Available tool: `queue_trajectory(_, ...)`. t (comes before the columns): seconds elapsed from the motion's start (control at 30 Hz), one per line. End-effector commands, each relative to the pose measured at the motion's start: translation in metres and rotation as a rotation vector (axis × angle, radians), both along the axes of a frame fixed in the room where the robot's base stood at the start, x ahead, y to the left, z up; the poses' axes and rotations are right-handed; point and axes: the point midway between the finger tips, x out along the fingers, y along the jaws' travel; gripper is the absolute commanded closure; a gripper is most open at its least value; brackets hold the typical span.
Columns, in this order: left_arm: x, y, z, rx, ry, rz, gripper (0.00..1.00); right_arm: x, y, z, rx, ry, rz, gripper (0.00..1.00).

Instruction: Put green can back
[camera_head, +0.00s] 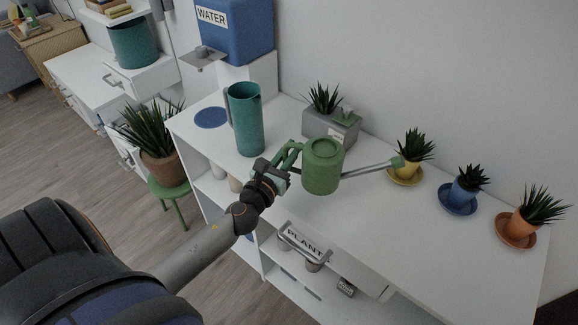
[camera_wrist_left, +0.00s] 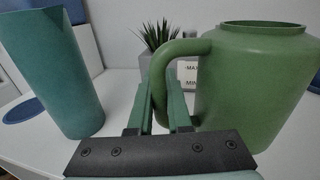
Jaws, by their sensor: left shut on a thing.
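The green watering can (camera_head: 322,166) is over the white desk, its long grey spout pointing right toward the yellow pot's plant. My left gripper (camera_head: 288,158) is shut on the can's handle at its left side. In the left wrist view the can (camera_wrist_left: 252,85) fills the right side, and the gripper fingers (camera_wrist_left: 160,105) close around the lower part of the handle. Whether the can's base touches the desk cannot be told. My right gripper is not in view.
A teal pitcher (camera_head: 246,120) stands left of the can. A grey planter (camera_head: 330,128) is behind it. Potted plants on yellow (camera_head: 404,177), blue (camera_head: 457,205) and orange (camera_head: 514,236) saucers line the right. A blue round mat (camera_head: 211,117) lies empty. The desk's front-right top is clear.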

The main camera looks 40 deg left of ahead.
Motion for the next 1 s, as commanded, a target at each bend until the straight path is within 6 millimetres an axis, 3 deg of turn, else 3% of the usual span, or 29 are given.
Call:
queue_trajectory(0.07,0.005,0.006,-0.012,-0.004,-0.003,0.001,1.00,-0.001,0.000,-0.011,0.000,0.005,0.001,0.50)
queue_trajectory(0.27,0.010,0.013,-0.019,-0.002,-0.004,0.000,1.00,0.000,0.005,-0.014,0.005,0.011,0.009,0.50)
queue_trajectory(0.53,0.013,0.017,-0.055,-0.006,-0.003,0.001,1.00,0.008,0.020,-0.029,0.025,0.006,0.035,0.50)
queue_trajectory(0.73,0.013,0.017,-0.054,-0.003,-0.003,0.000,1.00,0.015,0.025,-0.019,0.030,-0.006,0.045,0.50)
queue_trajectory(0.97,0.013,0.017,-0.059,-0.003,-0.003,0.000,1.00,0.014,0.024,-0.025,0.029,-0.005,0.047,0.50)
queue_trajectory(1.0,0.012,0.017,-0.059,-0.001,-0.001,0.000,0.80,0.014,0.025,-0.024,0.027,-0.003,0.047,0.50)
